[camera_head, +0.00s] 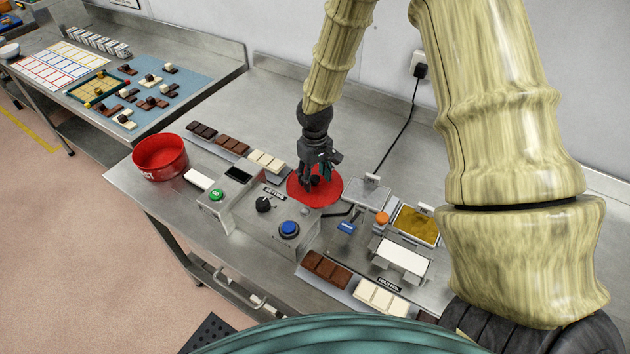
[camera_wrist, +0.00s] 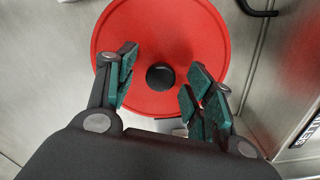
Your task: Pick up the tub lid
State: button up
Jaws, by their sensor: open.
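The tub lid (camera_head: 330,192) is a flat red disc lying on the steel bench behind the control box. In the wrist view the lid (camera_wrist: 160,28) shows nearly whole, with a round black knob (camera_wrist: 160,77) at its middle. My gripper (camera_head: 312,183) is over the lid, pointing down. In the wrist view my gripper (camera_wrist: 160,92) is open, with a green-padded finger on each side of the knob and clear gaps to it. I cannot tell how far the fingertips are above the lid. The red tub (camera_head: 160,157) stands open at the bench's left end.
The control box (camera_head: 265,217) with green and blue buttons stands just in front of the lid. Chocolate bars (camera_head: 232,145) lie to the left. A clear-lidded part (camera_head: 370,190) and a gold tray (camera_head: 417,225) are on the right. The bench behind is free apart from a black cable (camera_head: 398,137).

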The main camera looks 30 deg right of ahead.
jog(key=shift+f, duration=0.45)
jog(key=shift+s, duration=0.1)
jog(key=c, duration=1.1)
jog(key=shift+r, duration=0.1)
jog(key=shift+c, duration=0.2)
